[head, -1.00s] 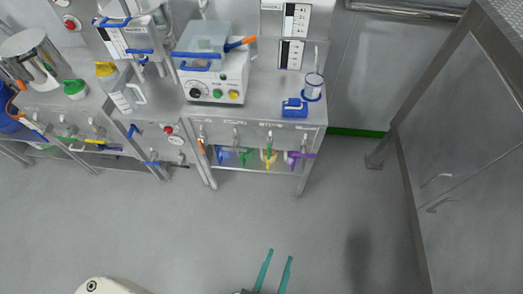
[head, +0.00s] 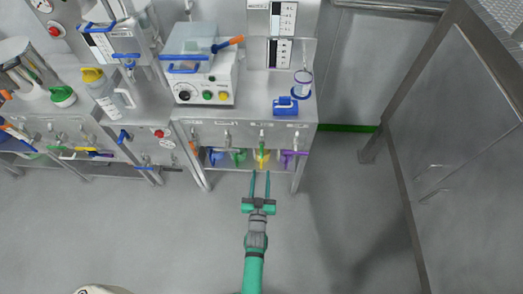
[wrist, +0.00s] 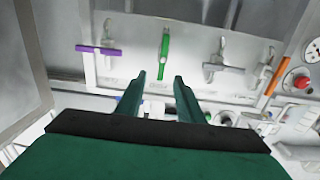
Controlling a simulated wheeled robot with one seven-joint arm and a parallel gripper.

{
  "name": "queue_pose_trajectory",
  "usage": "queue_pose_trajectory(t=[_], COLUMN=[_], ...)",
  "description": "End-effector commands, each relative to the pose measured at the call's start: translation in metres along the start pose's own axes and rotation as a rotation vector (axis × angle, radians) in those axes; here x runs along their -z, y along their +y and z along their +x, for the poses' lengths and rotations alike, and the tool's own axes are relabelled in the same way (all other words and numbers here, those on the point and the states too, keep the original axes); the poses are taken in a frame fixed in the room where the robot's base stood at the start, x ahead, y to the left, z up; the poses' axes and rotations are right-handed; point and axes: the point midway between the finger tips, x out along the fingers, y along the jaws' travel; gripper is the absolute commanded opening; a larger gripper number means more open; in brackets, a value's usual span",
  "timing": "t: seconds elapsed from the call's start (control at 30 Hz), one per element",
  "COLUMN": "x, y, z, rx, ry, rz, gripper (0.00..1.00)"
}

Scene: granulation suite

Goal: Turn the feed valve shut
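A row of valves sits under the front edge of the right bench. One has a purple handle (head: 292,153) lying crosswise, which also shows in the wrist view (wrist: 98,50). Left of it in the head view is a valve whose green handle (wrist: 164,54) stands upright in the wrist view. A grey crosswise handle (wrist: 223,68) and an orange handle (wrist: 274,76) are further along. The labels are too small to read, so I cannot tell which is the feed valve. My gripper (head: 261,175) is open and empty. Its fingers (wrist: 160,76) point towards the green-handled valve, apart from it.
The steel bench (head: 255,105) carries a white control box (head: 205,82), a blue block (head: 285,106) and a clear cup (head: 302,85). Bench legs stand either side of the valve row. A large steel cabinet (head: 450,150) stands at right. The grey floor (head: 340,240) is clear.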

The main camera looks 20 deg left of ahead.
Motion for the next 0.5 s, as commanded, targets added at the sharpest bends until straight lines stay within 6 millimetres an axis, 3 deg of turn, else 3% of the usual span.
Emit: queue_pose_trajectory(t=[0.5], x=[0.001], y=[-0.004], z=[0.066], rx=[0.015], ry=[0.012], rz=[-0.007], gripper=[0.34])
